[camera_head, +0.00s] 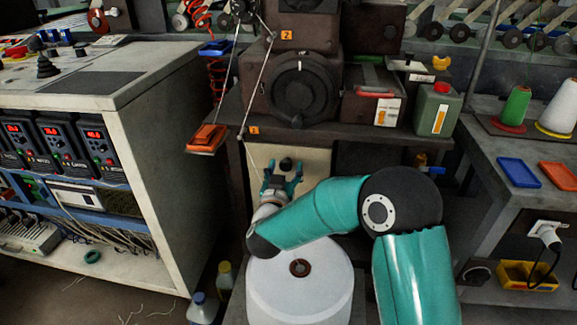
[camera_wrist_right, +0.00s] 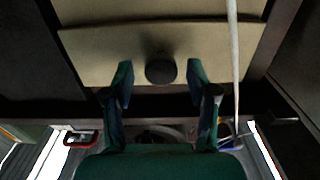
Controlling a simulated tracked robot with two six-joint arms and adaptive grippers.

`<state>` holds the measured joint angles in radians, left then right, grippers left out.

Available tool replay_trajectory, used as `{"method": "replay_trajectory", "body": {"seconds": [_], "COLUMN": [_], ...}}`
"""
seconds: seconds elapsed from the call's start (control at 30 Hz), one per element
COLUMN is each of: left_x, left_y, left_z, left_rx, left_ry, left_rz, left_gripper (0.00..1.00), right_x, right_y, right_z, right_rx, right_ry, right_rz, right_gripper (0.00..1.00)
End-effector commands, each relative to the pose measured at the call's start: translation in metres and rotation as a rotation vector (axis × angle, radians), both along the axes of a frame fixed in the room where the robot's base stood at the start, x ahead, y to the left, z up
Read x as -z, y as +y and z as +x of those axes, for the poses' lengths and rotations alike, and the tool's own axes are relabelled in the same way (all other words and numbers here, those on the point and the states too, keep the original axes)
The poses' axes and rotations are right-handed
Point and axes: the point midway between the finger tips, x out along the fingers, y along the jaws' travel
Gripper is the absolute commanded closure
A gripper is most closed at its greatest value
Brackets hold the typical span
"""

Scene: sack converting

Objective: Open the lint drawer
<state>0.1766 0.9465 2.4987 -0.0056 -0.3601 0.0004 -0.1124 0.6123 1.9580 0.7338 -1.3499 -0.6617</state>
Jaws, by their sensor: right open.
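The lint drawer shows as a beige front (camera_head: 315,165) under the machine's dark shelf, with a round black knob (camera_head: 286,164). In the right wrist view the beige front (camera_wrist_right: 95,55) fills the upper middle, and the knob (camera_wrist_right: 161,70) stands out from it. My right gripper (camera_head: 282,180) is open in front of the drawer. In the wrist view its two teal fingers (camera_wrist_right: 160,80) lie to either side of the knob, with a visible gap on each side. Whether the drawer is fully shut cannot be told. My left gripper is not in view.
A large white thread cone or roll (camera_head: 300,290) stands below my right forearm. A green jug (camera_head: 437,108) stands on the shelf. A cabinet (camera_head: 165,150) is at left, a side table (camera_head: 490,150) at right. A pale cord (camera_wrist_right: 233,70) hangs right of the knob.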

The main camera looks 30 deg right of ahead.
Motion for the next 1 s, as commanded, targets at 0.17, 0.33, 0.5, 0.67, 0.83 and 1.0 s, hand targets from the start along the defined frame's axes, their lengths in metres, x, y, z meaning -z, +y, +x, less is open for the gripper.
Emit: {"method": "replay_trajectory", "body": {"seconds": [0.17, 0.33, 0.5, 0.67, 0.83, 1.0], "left_x": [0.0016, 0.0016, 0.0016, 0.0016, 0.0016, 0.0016], "left_y": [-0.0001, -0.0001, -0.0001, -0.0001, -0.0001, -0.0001], "left_z": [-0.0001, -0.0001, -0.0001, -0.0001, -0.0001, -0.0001], "left_rx": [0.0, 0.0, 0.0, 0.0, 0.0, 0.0], "left_ry": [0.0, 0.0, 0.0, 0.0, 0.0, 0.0], "left_rz": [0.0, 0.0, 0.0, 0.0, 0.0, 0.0], "left_gripper": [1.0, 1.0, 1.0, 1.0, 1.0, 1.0], "right_x": [0.0005, 0.0004, 0.0003, 0.0003, 0.0003, 0.0003], "right_y": [-0.0085, -0.0097, -0.0093, -0.009, -0.0091, -0.0091], "right_z": [0.0116, 0.0138, 0.0138, 0.0137, 0.0136, 0.0135], "right_rx": [-0.001, -0.002, -0.002, -0.003, -0.002, -0.002], "right_ry": [0.001, 0.001, 0.001, 0.001, 0.001, 0.001], "right_rz": [-0.001, 0.0, 0.0, 0.0, 0.0, 0.001], "right_gripper": [0.42, 0.42, 0.45, 0.72, 1.0, 1.0]}}
